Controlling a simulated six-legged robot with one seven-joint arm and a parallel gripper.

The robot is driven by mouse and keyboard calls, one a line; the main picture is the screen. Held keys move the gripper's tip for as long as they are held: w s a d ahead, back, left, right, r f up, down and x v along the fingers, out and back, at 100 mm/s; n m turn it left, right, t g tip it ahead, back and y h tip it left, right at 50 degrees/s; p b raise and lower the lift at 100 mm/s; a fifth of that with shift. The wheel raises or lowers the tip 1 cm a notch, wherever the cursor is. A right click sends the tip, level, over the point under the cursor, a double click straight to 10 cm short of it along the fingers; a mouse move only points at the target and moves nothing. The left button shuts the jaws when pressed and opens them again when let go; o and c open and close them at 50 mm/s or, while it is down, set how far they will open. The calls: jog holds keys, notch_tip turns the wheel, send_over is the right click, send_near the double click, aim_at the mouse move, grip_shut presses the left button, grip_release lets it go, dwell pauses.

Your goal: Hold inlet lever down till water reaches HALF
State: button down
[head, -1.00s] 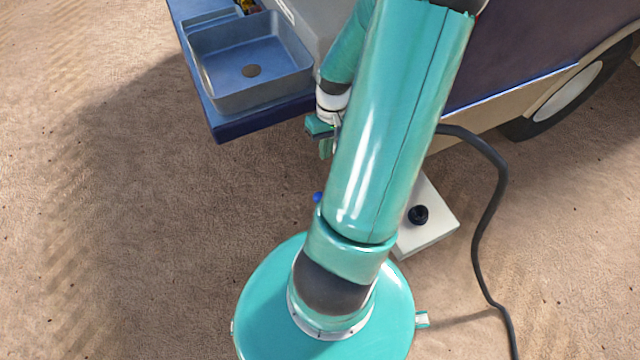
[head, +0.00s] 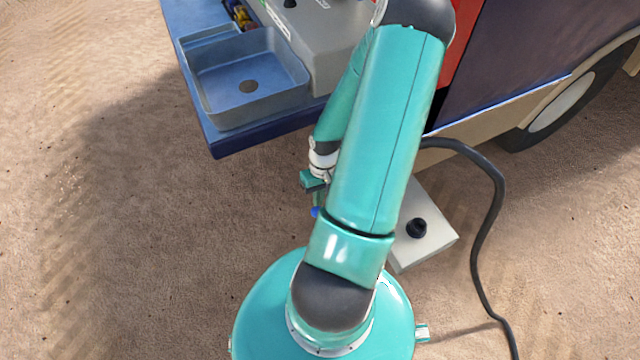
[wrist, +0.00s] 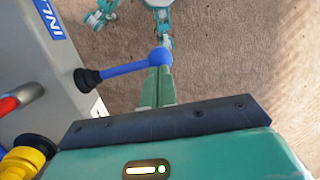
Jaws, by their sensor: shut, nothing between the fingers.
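The inlet lever (wrist: 123,69) is a blue rod with a blue ball end, running right from a black pivot on a grey panel in the wrist view. Part of a blue and white label reading "INL" shows above it. My gripper (wrist: 162,72) is shut and empty, its fingertips right at the ball end; I cannot tell whether they touch it. In the head view my gripper (head: 317,205) hangs left of my upper arm, with the blue ball (head: 316,212) just at its tips. No water level or HALF mark is visible.
A red handle (wrist: 20,100) and a yellow knob (wrist: 25,158) sit left in the wrist view. A blue basin (head: 245,80) is on the vehicle's blue shelf. A white box with a black knob (head: 417,228) and a black hose (head: 492,200) lie right. Sandy ground is open left.

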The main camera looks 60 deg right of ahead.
aim_at(315, 208)
jog(key=shift+a+f, duration=0.15)
jog(key=shift+f, duration=0.45)
jog(key=shift+a+f, duration=0.1)
jog(key=shift+f, duration=0.05)
jog(key=shift+w+a+f+g+h, duration=0.15)
jog(key=shift+f+g+h, duration=0.15)
jog(key=shift+f+h, duration=0.35)
jog(key=shift+x, duration=1.15)
jog(key=shift+w+f, duration=0.1)
jog(key=shift+f, duration=1.35)
jog(key=shift+f, duration=0.1)
